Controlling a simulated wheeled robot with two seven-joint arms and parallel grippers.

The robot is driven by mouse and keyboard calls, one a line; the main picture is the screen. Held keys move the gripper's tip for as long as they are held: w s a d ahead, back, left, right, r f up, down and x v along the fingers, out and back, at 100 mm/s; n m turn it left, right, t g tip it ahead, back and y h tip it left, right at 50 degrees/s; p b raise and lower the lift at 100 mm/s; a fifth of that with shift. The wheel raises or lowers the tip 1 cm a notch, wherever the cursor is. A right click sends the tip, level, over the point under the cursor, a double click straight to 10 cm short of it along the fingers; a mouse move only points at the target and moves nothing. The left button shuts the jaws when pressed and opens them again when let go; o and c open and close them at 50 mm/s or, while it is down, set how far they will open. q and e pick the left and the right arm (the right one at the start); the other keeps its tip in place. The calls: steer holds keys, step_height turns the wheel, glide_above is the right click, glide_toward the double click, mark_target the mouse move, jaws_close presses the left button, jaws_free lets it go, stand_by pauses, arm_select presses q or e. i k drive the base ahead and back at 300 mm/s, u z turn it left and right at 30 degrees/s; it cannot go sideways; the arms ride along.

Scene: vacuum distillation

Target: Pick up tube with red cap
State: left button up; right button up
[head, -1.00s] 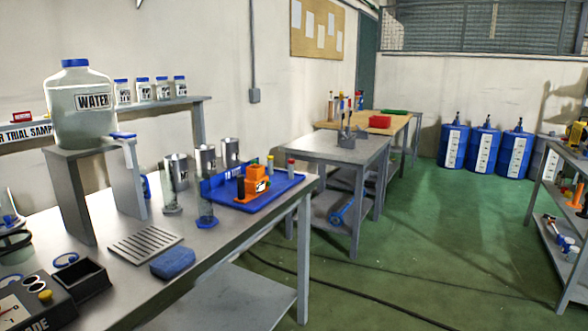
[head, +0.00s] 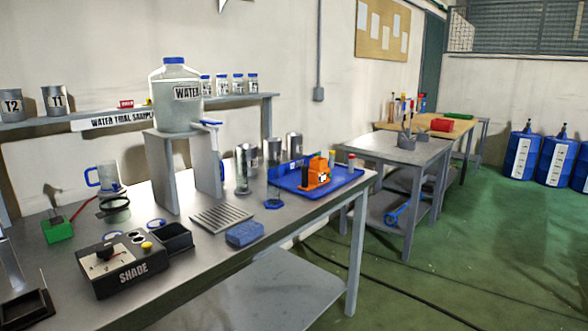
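A small tube with a red cap (head: 351,162) stands upright at the right end of the blue tray (head: 345,182) on the metal workbench. A similar tube with a yellowish cap (head: 331,158) stands just left of it, behind an orange device (head: 316,173) that is also on the tray. The red-capped tube is small in the view, and its contents cannot be made out. Neither of my grippers is in the head view.
The workbench (head: 195,268) also holds a water jug (head: 177,108) on a stand, metal cylinders (head: 272,152), a blue sponge (head: 245,233) and a black SHADE box (head: 120,264). A second table (head: 385,150) stands behind right. Green floor (head: 450,250) is open at right, with a cable across it.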

mark_target(352, 157)
steer(key=z, duration=1.2)
steer(key=i, duration=2.7)
steer(key=u, duration=1)
